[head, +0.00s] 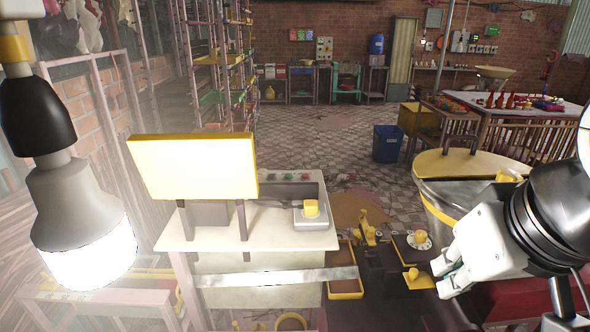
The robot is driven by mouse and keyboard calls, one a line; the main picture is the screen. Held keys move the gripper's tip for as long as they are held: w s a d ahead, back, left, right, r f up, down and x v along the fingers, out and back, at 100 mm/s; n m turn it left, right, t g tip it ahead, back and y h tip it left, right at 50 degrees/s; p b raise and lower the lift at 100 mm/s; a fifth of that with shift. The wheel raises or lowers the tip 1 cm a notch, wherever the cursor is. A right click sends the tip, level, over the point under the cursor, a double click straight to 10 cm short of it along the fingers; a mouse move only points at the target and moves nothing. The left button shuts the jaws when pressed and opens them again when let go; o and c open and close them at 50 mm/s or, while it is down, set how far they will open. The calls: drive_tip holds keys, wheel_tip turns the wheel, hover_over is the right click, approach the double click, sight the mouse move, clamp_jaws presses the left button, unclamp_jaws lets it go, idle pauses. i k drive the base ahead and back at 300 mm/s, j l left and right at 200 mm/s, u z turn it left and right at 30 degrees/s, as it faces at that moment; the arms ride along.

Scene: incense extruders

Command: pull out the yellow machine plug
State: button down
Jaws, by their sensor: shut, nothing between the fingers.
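Several small yellow pieces could be the plug, and I cannot tell which one is. A yellow block (311,207) sits on a grey box (312,223) on the pale bench top at the centre. A yellow knob (420,237) stands on a round white plate on the dark machine to the right. A lower yellow piece (415,277) lies in front of that knob. My gripper (446,276) is at the right, white with dark tips, shut and empty. In the picture it is just right of the knob and the lower piece, with no clear contact.
A blank yellow board (194,167) stands on the pale bench (237,237). A lit bulb (84,225) hangs at the near left. A yellow-rimmed drum (447,196) is behind my gripper. A blue bin (387,144) stands on the tiled floor, which is partly clear beyond the bench.

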sight(310, 206)
drive_tip(key=k+j+z, duration=0.1)
drive_tip(key=j+z, duration=0.15)
drive_tip(key=j, duration=0.7)
drive_tip(key=i+j+z, duration=0.1)
drive_tip(key=j, duration=0.2)
drive_tip(key=i+j+z, duration=0.15)
drive_tip(key=j, duration=0.15)
drive_tip(key=j+z, duration=0.1)
drive_tip(key=j, duration=0.25)
drive_tip(key=i+j+z, duration=0.15)
drive_tip(key=i+j, duration=0.1)
drive_tip(key=i, duration=0.1)
